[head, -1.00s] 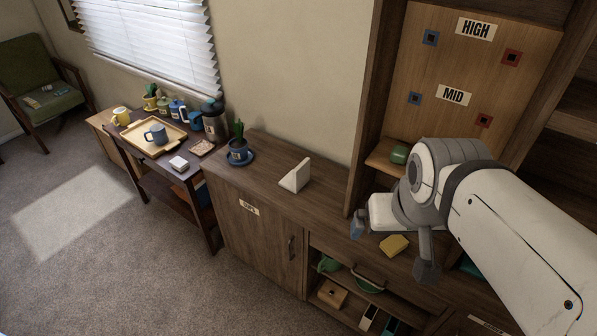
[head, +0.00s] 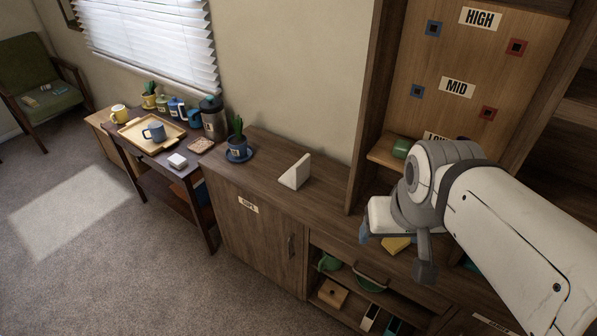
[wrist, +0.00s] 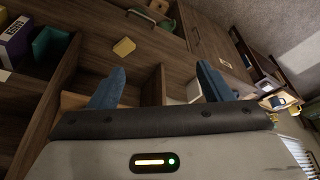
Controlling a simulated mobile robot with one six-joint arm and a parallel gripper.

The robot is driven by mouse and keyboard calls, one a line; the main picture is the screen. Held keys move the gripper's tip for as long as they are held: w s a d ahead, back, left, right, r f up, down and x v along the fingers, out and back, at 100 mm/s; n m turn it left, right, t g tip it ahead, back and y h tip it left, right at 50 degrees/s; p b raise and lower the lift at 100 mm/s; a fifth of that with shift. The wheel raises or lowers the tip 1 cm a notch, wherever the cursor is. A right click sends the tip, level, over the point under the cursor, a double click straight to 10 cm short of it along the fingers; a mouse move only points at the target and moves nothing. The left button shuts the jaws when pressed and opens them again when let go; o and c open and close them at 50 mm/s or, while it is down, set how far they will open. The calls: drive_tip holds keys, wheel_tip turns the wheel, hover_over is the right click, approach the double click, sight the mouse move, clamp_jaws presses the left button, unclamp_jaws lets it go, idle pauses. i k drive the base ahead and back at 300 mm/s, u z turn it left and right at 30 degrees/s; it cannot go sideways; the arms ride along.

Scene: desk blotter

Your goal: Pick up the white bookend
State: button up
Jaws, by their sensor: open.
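The white bookend (head: 294,172) stands on the wooden cabinet top, an L-shaped piece with an upright plate and a flat foot. Nothing touches it in the head view. My gripper (head: 395,254) is to its right, above the cabinet by the shelf unit, apart from it. In the wrist view my gripper (wrist: 160,85) shows two blue fingers spread apart with nothing held between them. A pale shape beside the right finger there is partly hidden, and I cannot tell if it is the bookend.
A yellow block (head: 397,244) lies under my gripper, partly covered. A potted cactus on a blue saucer (head: 240,156) stands left of the bookend. The tall shelf unit (head: 368,110) rises to the right. The cabinet top around the bookend is clear.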

sight(297, 174)
drive_tip(key=z, duration=4.05)
drive_tip(key=k, duration=2.75)
drive_tip(key=u, duration=1.25)
